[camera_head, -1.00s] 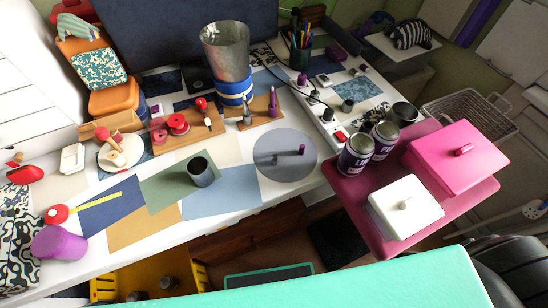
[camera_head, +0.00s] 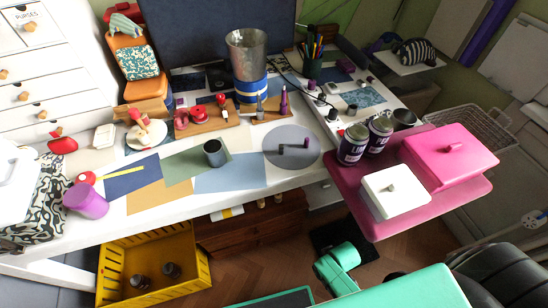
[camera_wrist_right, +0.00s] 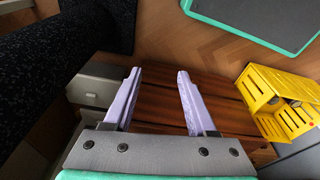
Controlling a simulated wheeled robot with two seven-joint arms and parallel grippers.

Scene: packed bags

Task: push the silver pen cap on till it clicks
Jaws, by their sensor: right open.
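A grey pen-like piece (camera_head: 260,107) stands upright on a small wooden board, beside a purple one (camera_head: 284,101). On the round grey mat (camera_head: 300,160) lie a small dark piece (camera_head: 281,149) and a piece with a purple end (camera_head: 306,144). They are too small to tell which is the silver pen or its cap, or whether a cap is seated. My right gripper (camera_wrist_right: 155,88) shows in the right wrist view, open and empty, with its pale purple fingers over brown wooden drawers. My left gripper is not in view.
The wooden drawer unit (camera_head: 240,235) and yellow crate (camera_head: 150,270) stand below the white table. A pink tray (camera_head: 350,205) carries two cans, a white box and a pink box. A metal bucket (camera_head: 248,55) stands at the back. Coloured sheets cover the table's front.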

